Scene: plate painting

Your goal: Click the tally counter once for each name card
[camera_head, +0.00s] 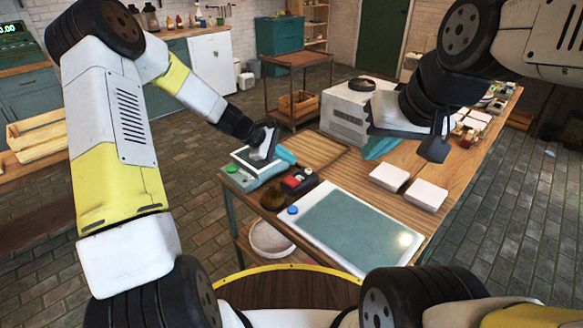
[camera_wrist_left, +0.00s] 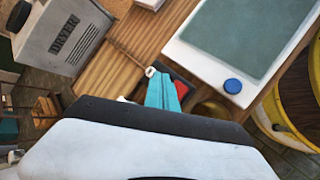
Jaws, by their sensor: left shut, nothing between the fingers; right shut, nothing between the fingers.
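My left gripper (camera_head: 286,155) has teal fingers and is shut and empty above the near-left part of the table. The same shut fingers show in the left wrist view (camera_wrist_left: 163,92). Below and beside them is a small red and black object (camera_head: 298,179), partly hidden by the fingers in the wrist view (camera_wrist_left: 180,88); I cannot tell whether it is the tally counter.
A white panel with a grey-green surface (camera_head: 350,228) and a blue knob (camera_head: 292,210) fills the near table. A brown round object (camera_head: 272,196) sits left of it. A box marked DRYER (camera_wrist_left: 62,35) stands behind. Several small items crowd the far right end.

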